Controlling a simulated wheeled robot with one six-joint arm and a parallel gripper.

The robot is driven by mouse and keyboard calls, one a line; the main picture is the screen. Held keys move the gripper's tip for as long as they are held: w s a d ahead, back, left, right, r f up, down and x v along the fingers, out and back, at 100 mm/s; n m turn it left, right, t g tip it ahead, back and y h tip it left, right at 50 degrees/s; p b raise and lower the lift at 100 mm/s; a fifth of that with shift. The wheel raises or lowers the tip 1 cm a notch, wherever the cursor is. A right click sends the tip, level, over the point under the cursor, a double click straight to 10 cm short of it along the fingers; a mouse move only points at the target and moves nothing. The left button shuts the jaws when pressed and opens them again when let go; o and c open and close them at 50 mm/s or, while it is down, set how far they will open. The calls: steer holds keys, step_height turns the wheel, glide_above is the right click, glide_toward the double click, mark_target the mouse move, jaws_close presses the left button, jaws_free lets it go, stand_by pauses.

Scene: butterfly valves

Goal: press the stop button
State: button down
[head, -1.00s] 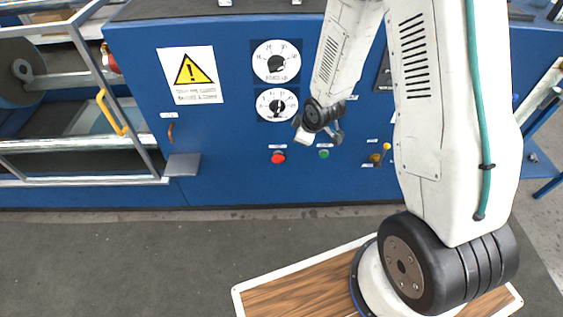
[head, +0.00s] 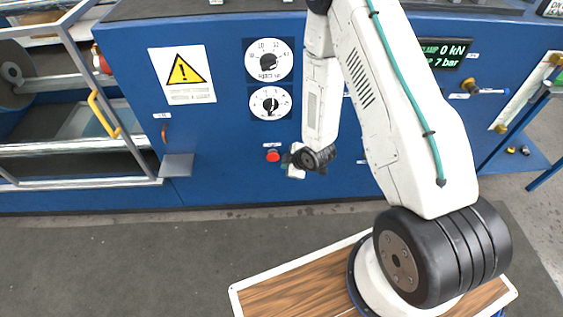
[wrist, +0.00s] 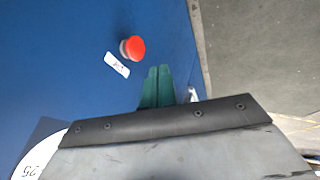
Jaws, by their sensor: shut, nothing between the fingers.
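The red stop button (head: 273,156) sticks out of the blue panel below the two dials in the head view. In the wrist view the red button (wrist: 133,47) stands on the panel beside a small white label (wrist: 117,65), ahead and to the left of my fingertips. My gripper (wrist: 157,72) shows there as two green fingers side by side, shut and empty. In the head view my gripper (head: 291,170) is just right of and slightly below the button, apart from it as far as I can tell. The green button is hidden behind my arm.
The blue machine panel (head: 225,180) carries two dials (head: 269,60) (head: 270,103) and a yellow warning sign (head: 182,74). A small grey ledge (head: 177,166) juts out to the left. A metal guard frame with a yellow handle (head: 103,114) stands further left.

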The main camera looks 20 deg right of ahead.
mark_target(276, 160)
steer(key=shift+w+a+f, duration=0.1)
steer(key=shift+w+f, duration=1.1)
steer(key=shift+w, duration=0.3)
steer(key=shift+w+a+f, duration=0.15)
steer(key=shift+w+f, duration=1.1)
steer(key=shift+w, duration=0.2)
steer(key=shift+w+a+f, duration=0.1)
steer(key=shift+w+f, duration=1.1)
steer(key=shift+w, duration=0.3)
